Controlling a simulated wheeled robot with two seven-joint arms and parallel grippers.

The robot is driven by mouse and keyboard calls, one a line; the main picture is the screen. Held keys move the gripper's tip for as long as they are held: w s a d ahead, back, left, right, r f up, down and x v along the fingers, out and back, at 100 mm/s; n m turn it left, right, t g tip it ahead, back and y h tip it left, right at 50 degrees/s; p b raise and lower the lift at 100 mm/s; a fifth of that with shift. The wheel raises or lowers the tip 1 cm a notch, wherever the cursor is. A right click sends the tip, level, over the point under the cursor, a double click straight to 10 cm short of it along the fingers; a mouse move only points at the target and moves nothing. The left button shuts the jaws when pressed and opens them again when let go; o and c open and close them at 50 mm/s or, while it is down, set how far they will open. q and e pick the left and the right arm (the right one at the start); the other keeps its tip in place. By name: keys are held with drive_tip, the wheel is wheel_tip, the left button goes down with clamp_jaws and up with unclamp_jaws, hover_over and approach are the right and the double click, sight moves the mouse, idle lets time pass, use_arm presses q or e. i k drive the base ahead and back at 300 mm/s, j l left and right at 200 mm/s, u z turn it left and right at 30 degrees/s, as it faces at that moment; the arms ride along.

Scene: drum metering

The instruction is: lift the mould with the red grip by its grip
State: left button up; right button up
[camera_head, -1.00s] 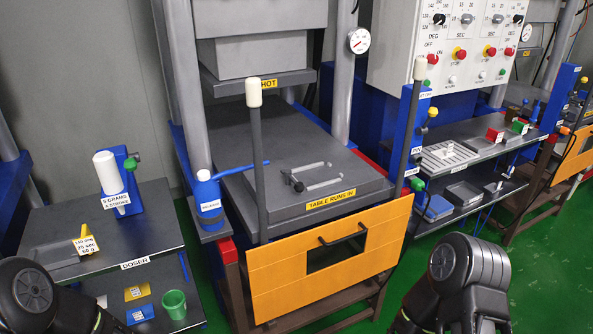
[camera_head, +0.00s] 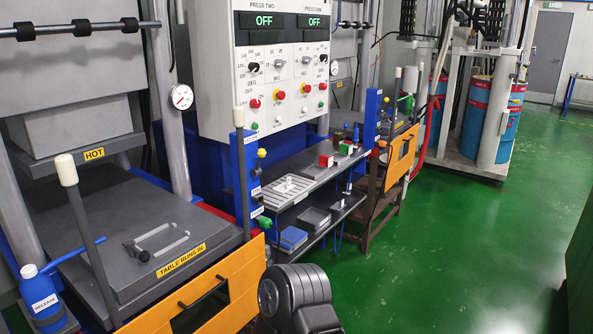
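A small block with a red face (camera_head: 326,160), which looks like the mould with the red grip, sits on the upper grey shelf between the two presses. It is small and far off, so I cannot tell its grip from its body. A similar piece with a green face (camera_head: 346,148) stands just behind it to the right. One dark arm link of mine shows at the bottom centre, well short of the shelf. Neither of my grippers is in view.
A slatted light tray (camera_head: 287,192) lies on the upper shelf, left of the red piece. A blue block (camera_head: 292,238) is on the lower shelf. The press's orange guard (camera_head: 240,275) stands at front left. Green floor (camera_head: 440,250) is clear on the right.

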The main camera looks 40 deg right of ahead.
sight(314, 172)
drive_tip(key=l+u, duration=0.35)
drive_tip(key=l, duration=0.2)
drive_tip(key=l+u, duration=0.4)
drive_tip(key=l, duration=0.65)
drive_tip(key=k+l+u, duration=0.1)
drive_tip(key=l, duration=0.4)
drive_tip(key=k+l, duration=0.1)
drive_tip(key=l, duration=0.35)
drive_tip(key=l+u, duration=0.1)
drive_tip(key=l, duration=0.4)
drive_tip(key=k+l, duration=0.15)
drive_tip(key=l, duration=0.3)
drive_tip(key=k+l+u, duration=0.1)
drive_tip(key=l, duration=0.4)
drive_tip(key=k+l, duration=0.1)
drive_tip(key=l, duration=0.4)
drive_tip(key=k+l, duration=0.1)
drive_tip(key=l, duration=0.35)
drive_tip(key=k+l, duration=0.1)
drive_tip(key=l, duration=0.3)
drive_tip(key=k+l, duration=0.1)
drive_tip(key=l, duration=0.35)
drive_tip(key=u, duration=0.05)
